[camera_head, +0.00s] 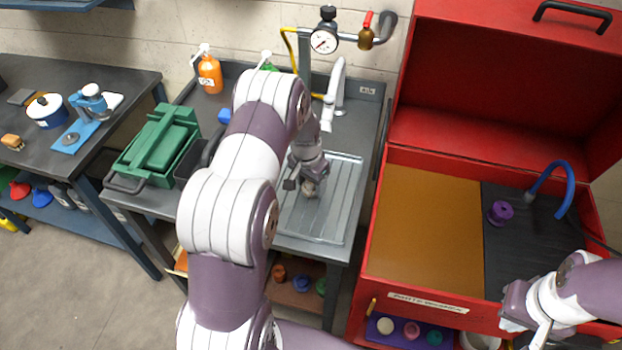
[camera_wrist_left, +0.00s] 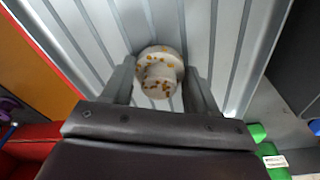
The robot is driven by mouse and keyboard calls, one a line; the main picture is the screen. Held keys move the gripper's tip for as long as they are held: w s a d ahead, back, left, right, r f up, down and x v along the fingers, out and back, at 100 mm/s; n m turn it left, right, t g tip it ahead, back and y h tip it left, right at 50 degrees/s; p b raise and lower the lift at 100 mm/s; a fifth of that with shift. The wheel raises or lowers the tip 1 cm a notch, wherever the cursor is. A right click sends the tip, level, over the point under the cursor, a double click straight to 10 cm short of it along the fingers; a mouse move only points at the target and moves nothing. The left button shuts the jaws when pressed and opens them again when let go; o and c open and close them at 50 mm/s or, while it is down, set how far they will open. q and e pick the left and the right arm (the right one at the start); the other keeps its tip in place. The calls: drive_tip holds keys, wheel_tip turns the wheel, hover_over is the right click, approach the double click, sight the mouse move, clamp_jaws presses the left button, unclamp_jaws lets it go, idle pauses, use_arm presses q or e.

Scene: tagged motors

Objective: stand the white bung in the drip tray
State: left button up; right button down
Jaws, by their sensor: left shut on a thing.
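The white bung (camera_wrist_left: 160,66), flecked with orange-brown spots, sits between the fingers of my left gripper (camera_wrist_left: 160,88) in the left wrist view. The left gripper is shut on it. In the head view the left gripper (camera_head: 309,186) is over the ribbed metal drip tray (camera_head: 325,222), and the bung is mostly hidden by it. The tray's ribs (camera_wrist_left: 232,40) fill the background in the wrist view. I cannot tell whether the bung touches the tray. My right gripper (camera_head: 516,312) is low at the right, by the red cabinet's front; its fingers are unclear.
A tap (camera_head: 335,95) and a pressure gauge (camera_head: 324,40) stand behind the tray. A green toolbox (camera_head: 157,145) is to its left. The open red parts washer (camera_head: 417,290) stands to the right, with a purple bung (camera_head: 500,212) inside. My left arm covers the bench's middle.

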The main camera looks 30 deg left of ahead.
sight(309, 191)
use_arm(q)
drive_tip(key=shift+w+f, duration=0.1)
drive_tip(key=shift+f, duration=0.05)
drive_tip(key=o, duration=1.3)
drive_tip(key=shift+o, duration=0.2)
drive_tip(key=shift+r, duration=0.25)
wheel_tip(309, 191, up, 12)
drive_tip(key=s+b, duration=0.2)
drive_tip(key=s+d, duration=0.6)
drive_tip(key=s, duration=0.3)
drive_tip(key=s+d+n, duration=0.1)
drive_tip(key=s+d, duration=0.5)
drive_tip(key=s, duration=0.3)
drive_tip(key=shift+r+n, duration=0.2)
drive_tip(key=shift+n, duration=0.1)
